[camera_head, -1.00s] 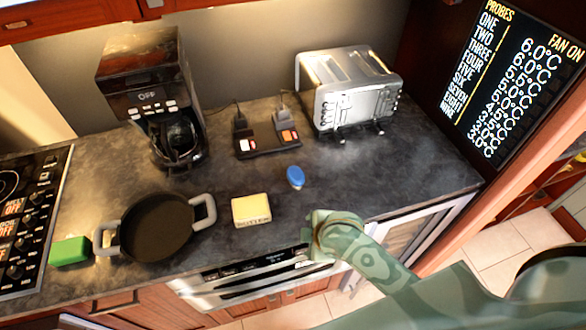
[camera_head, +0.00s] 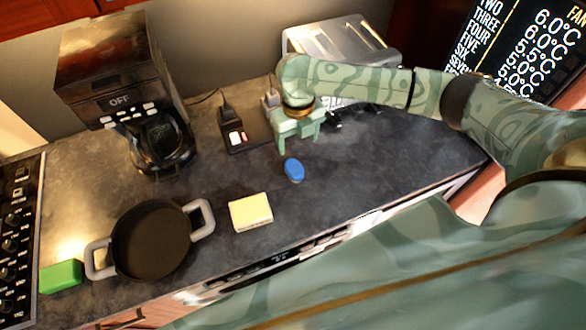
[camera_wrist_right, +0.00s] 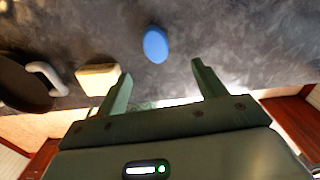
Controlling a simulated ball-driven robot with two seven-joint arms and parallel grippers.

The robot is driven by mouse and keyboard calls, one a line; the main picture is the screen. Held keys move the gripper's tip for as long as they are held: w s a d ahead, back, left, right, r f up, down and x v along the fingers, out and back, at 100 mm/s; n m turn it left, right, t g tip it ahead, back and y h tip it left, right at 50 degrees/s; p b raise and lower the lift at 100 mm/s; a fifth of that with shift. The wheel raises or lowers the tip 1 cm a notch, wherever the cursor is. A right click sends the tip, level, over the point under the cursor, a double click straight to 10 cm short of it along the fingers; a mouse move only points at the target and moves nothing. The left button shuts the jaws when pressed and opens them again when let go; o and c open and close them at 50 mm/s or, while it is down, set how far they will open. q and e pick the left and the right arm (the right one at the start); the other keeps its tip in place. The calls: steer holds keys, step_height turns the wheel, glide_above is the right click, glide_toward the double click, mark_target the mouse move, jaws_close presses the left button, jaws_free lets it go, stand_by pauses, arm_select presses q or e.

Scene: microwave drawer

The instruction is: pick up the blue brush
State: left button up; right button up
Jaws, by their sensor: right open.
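The blue brush (camera_head: 293,169) is a small blue oval lying on the dark countertop, to the right of the yellow block. It also shows in the right wrist view (camera_wrist_right: 155,45), beyond my fingertips and roughly between them in line. My right gripper (camera_head: 298,145) is above the counter, just behind the brush in the head view. Its two fingers (camera_wrist_right: 160,72) are spread, with nothing between them, and it does not touch the brush. My left gripper is in neither view.
A pale yellow block (camera_head: 250,212), a dark pan (camera_head: 150,240) and a green block (camera_head: 61,277) lie to the left. A coffee maker (camera_head: 115,75), a power strip (camera_head: 245,135) and a silver toaster (camera_head: 335,45) stand behind. The counter right of the brush is clear.

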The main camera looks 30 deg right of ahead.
steer(key=b, duration=0.1)
glide_above(294, 167)
steer(key=f, duration=0.4)
steer(key=d+f, duration=0.1)
steer(key=shift+w+f, duration=0.25)
steer(key=shift+f, duration=0.15)
steer(key=shift+s+a+f, duration=0.1)
steer(key=shift+f, duration=0.4)
steer(key=f, duration=0.3)
steer(key=f+b, duration=0.1)
steer(key=f, duration=0.1)
steer(key=shift+s+a, duration=0.15)
steer(key=shift+a, duration=0.2)
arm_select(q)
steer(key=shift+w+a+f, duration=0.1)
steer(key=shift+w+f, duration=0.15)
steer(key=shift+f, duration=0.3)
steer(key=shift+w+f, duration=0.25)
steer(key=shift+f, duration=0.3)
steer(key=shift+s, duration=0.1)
arm_select(e)
steer(key=shift+r, duration=0.1)
steer(key=shift+c, duration=0.3)
steer(key=c, duration=1)
